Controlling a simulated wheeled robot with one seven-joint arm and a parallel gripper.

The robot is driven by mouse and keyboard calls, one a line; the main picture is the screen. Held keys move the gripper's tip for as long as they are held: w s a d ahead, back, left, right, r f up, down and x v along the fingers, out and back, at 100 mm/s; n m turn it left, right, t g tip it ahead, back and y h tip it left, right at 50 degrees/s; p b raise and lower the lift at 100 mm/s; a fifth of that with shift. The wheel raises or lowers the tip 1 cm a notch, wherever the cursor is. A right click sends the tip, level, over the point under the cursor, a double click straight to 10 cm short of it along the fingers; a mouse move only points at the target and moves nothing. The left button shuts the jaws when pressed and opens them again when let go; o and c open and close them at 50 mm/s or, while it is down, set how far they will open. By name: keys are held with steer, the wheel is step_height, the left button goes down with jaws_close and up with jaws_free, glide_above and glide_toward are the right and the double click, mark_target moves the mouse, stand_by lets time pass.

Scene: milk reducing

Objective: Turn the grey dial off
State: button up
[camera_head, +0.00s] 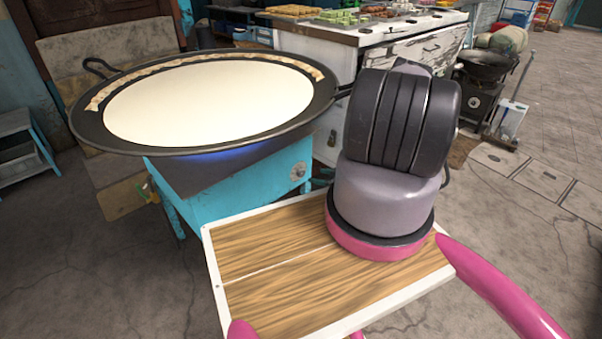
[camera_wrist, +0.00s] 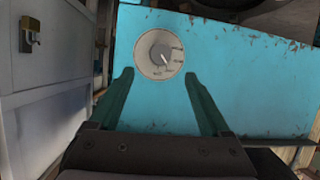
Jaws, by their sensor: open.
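The grey dial (camera_wrist: 159,54) is a round knob on a pale disc with small markings, on the front of a turquoise stove (camera_wrist: 235,70). In the head view the dial (camera_head: 297,171) shows on the right part of the stove's (camera_head: 235,190) side. A blue flame glow shows under the wide pan (camera_head: 210,105) of white milk on top. My gripper (camera_wrist: 158,85) is open and empty in the wrist view. Its two fingers point toward the dial, one to each lower side of it, and seem apart from it. The fingers are hidden in the head view.
My arm and base fill the head view's lower right. A white counter (camera_head: 375,35) with trays of sweets stands behind. A second stove with a dark pot (camera_head: 485,66) is at the right. A grey cabinet (camera_wrist: 50,120) is left of the stove in the wrist view.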

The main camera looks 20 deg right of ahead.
mark_target(303, 173)
steer(key=x, duration=0.9)
steer(key=shift+w+f, duration=0.15)
steer(key=shift+c, duration=0.3)
jaws_close()
steer(key=m+y, duration=0.1)
steer(key=m, duration=0.2)
steer(key=shift+d+g+y, duration=0.1)
steer(key=shift+g+y, duration=0.2)
steer(key=shift+y, duration=0.1)
steer(key=shift+f+m+y, duration=0.15)
steer(key=shift+m+y, duration=0.75)
steer(key=shift+m, duration=0.4)
